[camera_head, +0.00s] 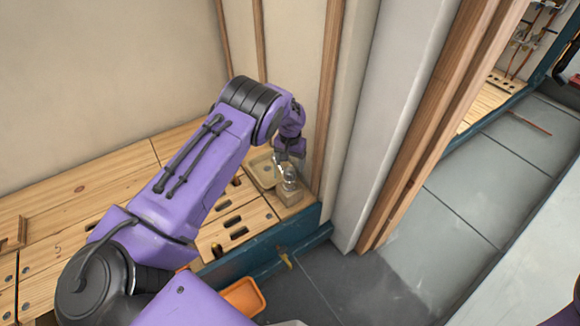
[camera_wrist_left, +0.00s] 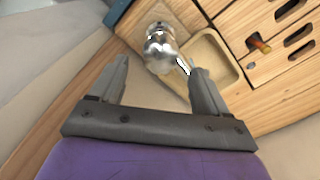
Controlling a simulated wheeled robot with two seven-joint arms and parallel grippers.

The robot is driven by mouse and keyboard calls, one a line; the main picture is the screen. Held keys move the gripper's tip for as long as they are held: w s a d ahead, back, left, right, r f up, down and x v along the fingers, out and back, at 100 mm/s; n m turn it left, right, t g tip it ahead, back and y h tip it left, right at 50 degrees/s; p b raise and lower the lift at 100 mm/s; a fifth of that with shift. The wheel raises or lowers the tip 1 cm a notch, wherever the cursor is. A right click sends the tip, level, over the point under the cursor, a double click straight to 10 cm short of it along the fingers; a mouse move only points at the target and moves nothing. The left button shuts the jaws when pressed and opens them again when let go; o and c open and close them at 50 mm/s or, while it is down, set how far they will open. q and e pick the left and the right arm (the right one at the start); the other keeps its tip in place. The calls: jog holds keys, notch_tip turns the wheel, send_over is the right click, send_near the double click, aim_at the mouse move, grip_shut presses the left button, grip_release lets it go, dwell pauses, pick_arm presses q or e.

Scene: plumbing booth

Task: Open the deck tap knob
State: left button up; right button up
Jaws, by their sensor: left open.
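The deck tap (camera_head: 290,176) is a small shiny metal tap on a wooden block at the right end of the wooden bench. In the left wrist view its rounded chrome knob (camera_wrist_left: 160,46) shows near the top, just beyond the fingertips. My left gripper (camera_head: 286,160) reaches down to the tap from above in the head view. In the left wrist view the left gripper (camera_wrist_left: 160,72) is open, its two fingers apart, with the tap ahead of the gap and nearer the right finger. Whether a finger touches the tap, I cannot tell. My right gripper is not in view.
A shallow square basin (camera_wrist_left: 212,62) is set beside the tap. The wooden bench (camera_head: 115,178) has several slots. A wooden stud (camera_head: 330,100) and grey post stand close on the right. An orange bin (camera_head: 243,297) sits below the bench front.

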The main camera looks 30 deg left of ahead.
aim_at(290, 169)
pick_arm(q)
notch_tip(290, 169, up, 6)
jog(key=p, duration=0.1)
jog(key=shift+r, duration=0.25)
jog(key=s+d+f+n+t+y, duration=0.2)
jog(key=s+d+f+n, duration=0.15)
jog(key=s+f, duration=1.5)
jog(key=s+d+r, duration=0.2)
jog(key=s, duration=0.9)
jog(key=s+d+r+t+y, duration=0.1)
jog(key=s+r, duration=0.3)
jog(key=s, duration=0.5)
notch_tip(290, 169, up, 22)
jog(key=p, duration=2.2)
jog(key=shift+w+n, duration=0.15)
jog(key=shift+n, duration=0.3)
